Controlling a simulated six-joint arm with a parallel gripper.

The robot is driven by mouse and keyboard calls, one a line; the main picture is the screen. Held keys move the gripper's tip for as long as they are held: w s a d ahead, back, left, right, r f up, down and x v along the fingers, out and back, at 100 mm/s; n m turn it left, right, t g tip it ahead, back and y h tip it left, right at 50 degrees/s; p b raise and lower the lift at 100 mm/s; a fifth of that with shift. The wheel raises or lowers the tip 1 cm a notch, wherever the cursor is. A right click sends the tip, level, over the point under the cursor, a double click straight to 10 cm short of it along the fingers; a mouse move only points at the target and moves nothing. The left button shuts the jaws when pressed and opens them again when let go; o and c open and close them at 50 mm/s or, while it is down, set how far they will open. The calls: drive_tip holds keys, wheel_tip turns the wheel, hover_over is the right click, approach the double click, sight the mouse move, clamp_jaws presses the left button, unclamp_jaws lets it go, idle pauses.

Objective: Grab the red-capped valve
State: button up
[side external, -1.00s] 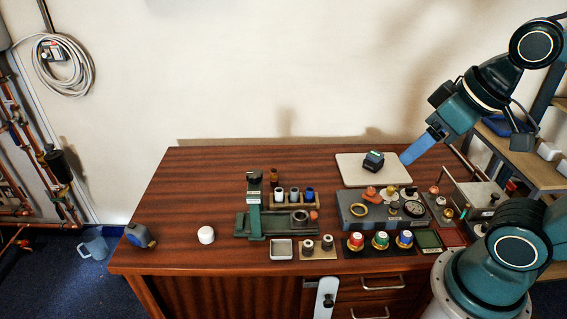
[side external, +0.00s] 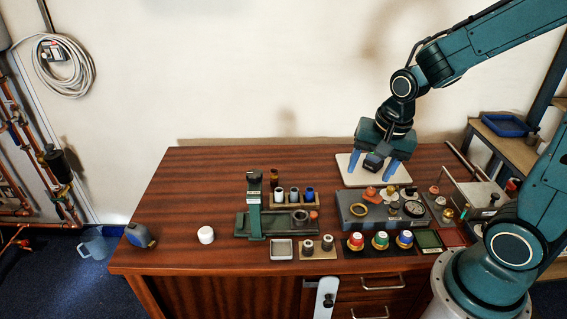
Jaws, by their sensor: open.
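The red-capped valve (side external: 355,241) stands at the table's front on a dark strip, left of a green-capped valve (side external: 380,239) and a blue-capped valve (side external: 404,239). My gripper (side external: 371,172) points down over the pale board at the back right, with its two blue fingers apart. It is behind the red-capped valve and apart from it. A small dark block shows at the fingers; I cannot tell if it lies between them or behind them.
A grey fixture box (side external: 352,221) with rings and fittings stands between my gripper and the valves. A green vise-like fixture (side external: 255,222), a small tray (side external: 282,250) and a white cap (side external: 206,235) are to the left. The table's left part is mostly clear.

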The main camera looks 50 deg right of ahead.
drive_tip(key=d+f+m+g, duration=0.2)
drive_tip(key=f+m, duration=0.6)
drive_tip(key=f, duration=0.6)
drive_tip(key=shift+w+d+m, duration=0.3)
drive_tip(key=shift+w+d, duration=0.05)
drive_tip(key=shift+d, duration=0.4)
drive_tip(key=shift+f, duration=0.25)
hover_over(358, 236)
drive_tip(key=shift+s+a+f, duration=0.1)
drive_tip(key=shift+f, duration=4)
drive_tip(key=shift+f, duration=2.6)
drive_tip(key=c, duration=0.9)
